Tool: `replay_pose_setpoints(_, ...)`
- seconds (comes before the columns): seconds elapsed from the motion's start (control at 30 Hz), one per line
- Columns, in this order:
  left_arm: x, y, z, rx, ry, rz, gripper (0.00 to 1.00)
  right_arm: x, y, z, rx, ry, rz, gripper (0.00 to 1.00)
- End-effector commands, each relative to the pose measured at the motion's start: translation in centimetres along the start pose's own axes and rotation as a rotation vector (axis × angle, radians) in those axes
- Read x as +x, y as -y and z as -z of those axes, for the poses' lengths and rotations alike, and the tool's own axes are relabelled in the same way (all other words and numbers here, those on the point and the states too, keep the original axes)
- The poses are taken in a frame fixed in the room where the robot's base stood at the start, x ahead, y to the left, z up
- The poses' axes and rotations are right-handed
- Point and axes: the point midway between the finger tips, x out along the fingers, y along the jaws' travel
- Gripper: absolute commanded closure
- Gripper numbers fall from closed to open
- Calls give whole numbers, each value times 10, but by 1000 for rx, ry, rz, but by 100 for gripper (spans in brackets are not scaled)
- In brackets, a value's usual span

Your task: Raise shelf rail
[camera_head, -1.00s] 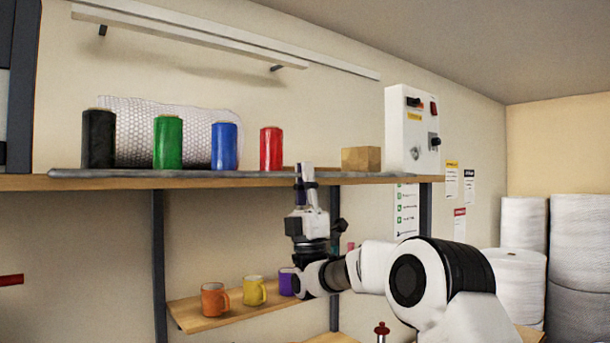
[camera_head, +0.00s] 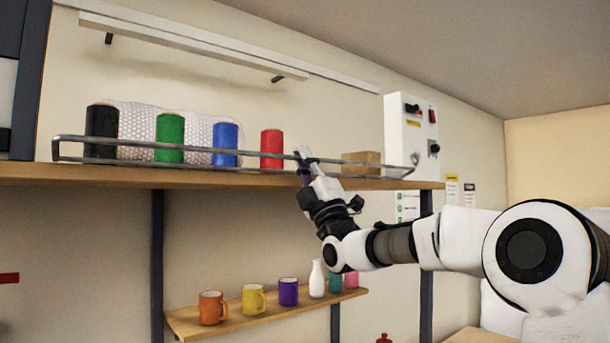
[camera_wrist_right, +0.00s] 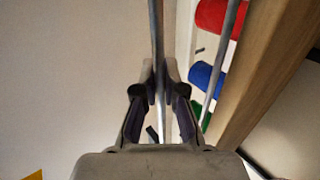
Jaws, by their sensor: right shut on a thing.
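The shelf rail (camera_head: 220,147) is a grey metal frame of two long bars, standing up along the front edge of the upper wooden shelf (camera_head: 230,178). My right gripper (camera_head: 305,158) is at the rail's upper bar, right of the red spool (camera_head: 271,148). In the right wrist view the rail's bar (camera_wrist_right: 157,40) runs between the fingertips of my right gripper (camera_wrist_right: 160,85), which is shut on it. My left gripper is in no view.
Black (camera_head: 102,133), green (camera_head: 170,138) and blue (camera_head: 225,143) spools, a bubble-wrap roll and a cardboard box (camera_head: 361,163) stand behind the rail. A lower shelf (camera_head: 240,316) holds several mugs and a white bottle (camera_head: 317,279). A control box (camera_head: 411,135) hangs at right.

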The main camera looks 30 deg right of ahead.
Motion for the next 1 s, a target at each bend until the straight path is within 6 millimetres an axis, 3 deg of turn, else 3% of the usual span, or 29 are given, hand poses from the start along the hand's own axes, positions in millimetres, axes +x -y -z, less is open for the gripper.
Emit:
replay_pose_setpoints(0.5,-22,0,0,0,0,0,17,26,-3,0,-1,0,373,100)
replay_pose_setpoints(1.0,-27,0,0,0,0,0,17,27,2,0,0,0,451,100)
